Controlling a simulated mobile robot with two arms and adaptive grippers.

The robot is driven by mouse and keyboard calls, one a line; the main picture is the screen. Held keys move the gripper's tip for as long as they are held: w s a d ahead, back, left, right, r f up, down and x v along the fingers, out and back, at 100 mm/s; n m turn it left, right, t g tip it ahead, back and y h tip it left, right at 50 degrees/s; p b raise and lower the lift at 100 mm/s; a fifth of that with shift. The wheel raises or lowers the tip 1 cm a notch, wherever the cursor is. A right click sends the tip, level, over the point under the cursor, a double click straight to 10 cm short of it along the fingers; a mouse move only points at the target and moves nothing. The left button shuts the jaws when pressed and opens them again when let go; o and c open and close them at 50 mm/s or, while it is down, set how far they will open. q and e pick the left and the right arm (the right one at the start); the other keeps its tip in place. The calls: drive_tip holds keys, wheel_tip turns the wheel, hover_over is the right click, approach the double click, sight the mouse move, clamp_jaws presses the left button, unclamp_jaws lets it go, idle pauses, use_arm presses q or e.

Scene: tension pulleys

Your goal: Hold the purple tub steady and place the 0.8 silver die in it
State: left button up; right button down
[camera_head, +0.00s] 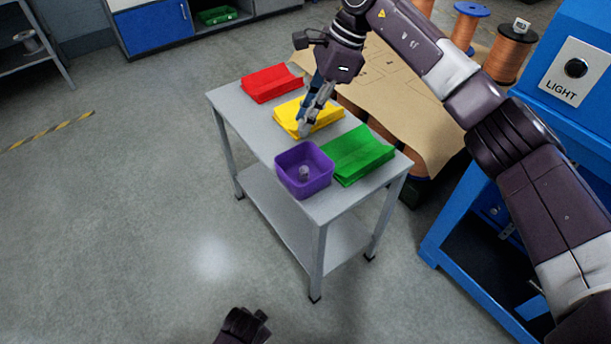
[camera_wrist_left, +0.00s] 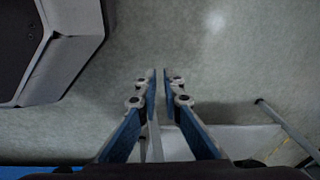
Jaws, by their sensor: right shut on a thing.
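The purple tub (camera_head: 279,177) stands at the near end of a grey table. A small silver piece (camera_head: 304,173) is inside it. My right gripper (camera_head: 303,129) points down over the near edge of the yellow tray, behind the tub and apart from it. It is shut on a small grey piece at its fingertips, which looks like a silver die; its marking is too small to read. My left gripper (camera_wrist_left: 160,82) shows in the left wrist view with a narrow gap between its fingertips and nothing held. It is away from the tub.
The grey table (camera_head: 238,112) also carries a red tray (camera_head: 270,83), a yellow tray (camera_head: 318,112) and a green tray (camera_head: 357,155). A brown-covered surface with spools (camera_head: 509,50) lies behind. A blue machine (camera_head: 575,75) stands at right. The floor at left is clear.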

use_arm(q)
drive_tip(key=w+d+r+m+t+y, duration=0.1)
drive_tip(key=w+d+r+m, duration=0.45)
drive_tip(key=w+r, duration=0.2)
drive_tip(key=m+t+y, duration=0.6)
drive_tip(key=m+t, duration=0.2)
drive_tip(key=m, duration=0.5)
approach(274, 166)
drive_tip(key=s+d, duration=0.3)
drive_tip(key=s, duration=0.1)
drive_tip(key=shift+w+a+r+m, duration=0.15)
drive_tip(key=shift+w+r+m, duration=0.25)
drive_tip(key=shift+r+m, duration=0.3)
drive_tip(key=x, duration=1.2)
drive_tip(key=shift+s+a, duration=0.1)
drive_tip(key=shift+s, duration=0.05)
drive_tip(key=shift+c, duration=0.3)
clamp_jaws()
